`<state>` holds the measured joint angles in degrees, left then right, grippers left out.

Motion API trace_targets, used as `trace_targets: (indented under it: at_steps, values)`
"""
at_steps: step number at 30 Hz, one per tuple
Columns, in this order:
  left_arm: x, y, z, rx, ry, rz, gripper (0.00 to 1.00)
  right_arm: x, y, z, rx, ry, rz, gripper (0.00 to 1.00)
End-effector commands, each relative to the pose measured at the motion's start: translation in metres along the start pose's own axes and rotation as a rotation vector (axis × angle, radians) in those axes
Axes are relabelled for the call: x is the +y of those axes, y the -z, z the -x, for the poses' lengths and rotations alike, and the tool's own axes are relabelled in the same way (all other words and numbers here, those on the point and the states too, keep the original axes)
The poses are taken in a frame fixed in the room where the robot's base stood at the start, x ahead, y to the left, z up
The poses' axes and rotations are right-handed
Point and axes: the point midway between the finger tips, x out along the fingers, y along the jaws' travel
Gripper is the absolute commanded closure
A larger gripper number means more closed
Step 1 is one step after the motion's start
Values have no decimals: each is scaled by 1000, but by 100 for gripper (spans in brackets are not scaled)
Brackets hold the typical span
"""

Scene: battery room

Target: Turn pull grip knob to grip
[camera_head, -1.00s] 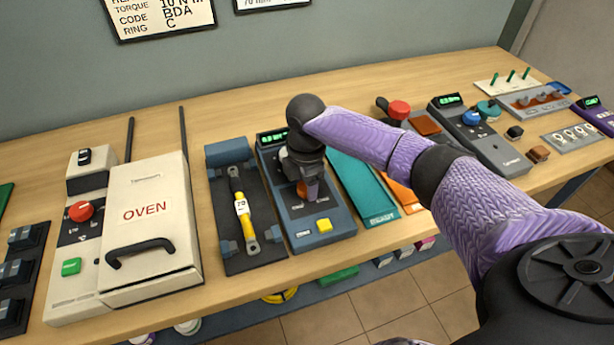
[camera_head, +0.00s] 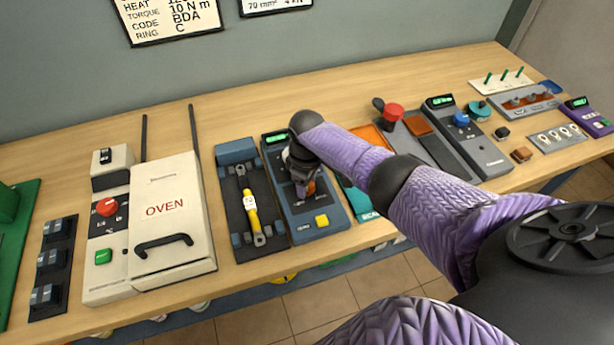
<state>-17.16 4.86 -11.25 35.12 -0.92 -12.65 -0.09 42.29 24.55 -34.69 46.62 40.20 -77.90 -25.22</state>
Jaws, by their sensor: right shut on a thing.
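The grip knob, orange-brown (camera_head: 310,188), is on the blue-grey pull tester (camera_head: 325,229) with a green display and a yellow button (camera_head: 321,220). My right gripper (camera_head: 306,186) points down over the tester and is shut on the knob. The gripper and wrist hide much of the knob, so its setting cannot be read. To the left, a dark fixture (camera_head: 236,233) holds a yellow cable piece (camera_head: 249,208) with metal lugs. My left gripper is not in view.
A white oven (camera_head: 165,240) with a dark handle stands at left, beside a red-knob panel (camera_head: 107,228). A teal mat (camera_head: 362,201) lies partly under my right arm. More devices stand at right. Bare wood lies behind the tester.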

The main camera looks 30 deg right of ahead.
Motion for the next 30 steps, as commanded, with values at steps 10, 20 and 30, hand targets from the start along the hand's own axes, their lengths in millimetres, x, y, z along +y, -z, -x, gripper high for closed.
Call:
trace_targets:
  at_steps: [10, 20, 30]
  values:
    - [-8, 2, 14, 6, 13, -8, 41, 0, 1, 2, 3, 2, -288, 100]
    - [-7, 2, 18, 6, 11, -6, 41, 0, 1, 1, 3, 1, -462, 100]
    - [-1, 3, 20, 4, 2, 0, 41, 1, 1, 1, 5, -1, -521, 100]
